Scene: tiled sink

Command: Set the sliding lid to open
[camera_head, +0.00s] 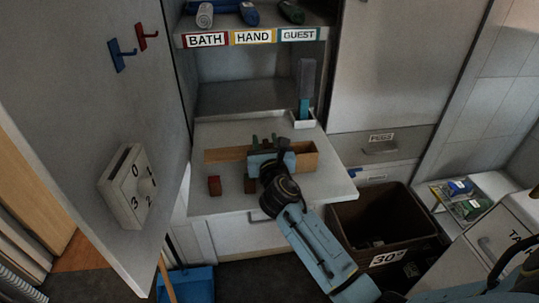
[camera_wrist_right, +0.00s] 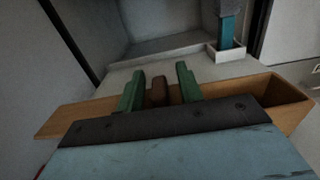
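A long wooden box (camera_head: 306,157) stands on the white counter. Its flat wooden lid (camera_head: 226,155) sticks out past the box's left end. The same lid shows in the right wrist view (camera_wrist_right: 75,118), with the box (camera_wrist_right: 285,97) at the right, its inside partly visible. My right gripper (camera_head: 266,142) is over the middle of the box. In the right wrist view its green fingers (camera_wrist_right: 160,90) stand apart, one on each side of a small brown knob (camera_wrist_right: 159,93), with narrow gaps showing. The gripper body hides much of the box. My left gripper is not in view.
A white holder (camera_head: 303,120) with a blue-handled thing is behind the box. A brown bin (camera_head: 385,225) is below right. An open door (camera_head: 95,100) borders the left.

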